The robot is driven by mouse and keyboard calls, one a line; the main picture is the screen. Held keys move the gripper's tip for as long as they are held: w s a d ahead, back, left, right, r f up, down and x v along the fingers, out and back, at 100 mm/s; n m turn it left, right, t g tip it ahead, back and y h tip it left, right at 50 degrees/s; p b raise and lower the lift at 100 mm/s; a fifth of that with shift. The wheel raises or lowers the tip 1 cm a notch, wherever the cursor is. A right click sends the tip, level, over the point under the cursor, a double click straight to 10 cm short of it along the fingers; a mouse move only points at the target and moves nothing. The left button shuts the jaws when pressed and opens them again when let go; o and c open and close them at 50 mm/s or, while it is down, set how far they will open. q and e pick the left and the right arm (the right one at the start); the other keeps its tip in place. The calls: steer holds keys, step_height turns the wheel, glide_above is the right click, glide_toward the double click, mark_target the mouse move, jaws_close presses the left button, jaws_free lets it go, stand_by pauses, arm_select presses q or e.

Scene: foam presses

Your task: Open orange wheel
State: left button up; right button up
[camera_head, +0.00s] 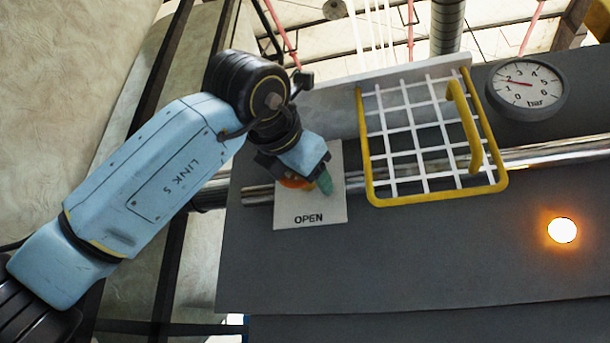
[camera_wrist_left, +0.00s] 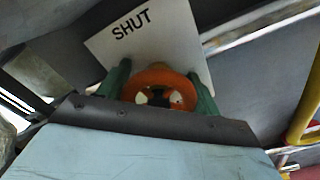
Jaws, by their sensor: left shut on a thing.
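The orange wheel (camera_head: 295,184) is on a white plate (camera_head: 312,206) on the grey panel, largely hidden by my left gripper in the head view. In the left wrist view, the orange wheel (camera_wrist_left: 158,76) is a ring with pale gaps and a dark centre. The green fingers of my left gripper (camera_wrist_left: 160,88) stand on both sides of its rim, shut on it. My left gripper (camera_head: 311,182) reaches the wheel from the upper left in the head view. The plate reads OPEN at its lower edge in the head view; SHUT shows on it in the left wrist view.
A yellow-framed white grid guard (camera_head: 425,135) with a yellow handle stands right of the plate. A metal rail (camera_head: 555,153) runs along the panel. A pressure gauge (camera_head: 527,88) is at upper right. An orange lamp (camera_head: 562,230) glows at lower right.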

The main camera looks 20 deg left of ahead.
arm_select(q)
steer(key=shift+n, duration=0.5)
steer(key=o, duration=1)
steer(key=shift+s, duration=0.1)
steer(key=s+b, duration=0.3)
steer(key=s, duration=1)
steer(key=shift+a, duration=0.25)
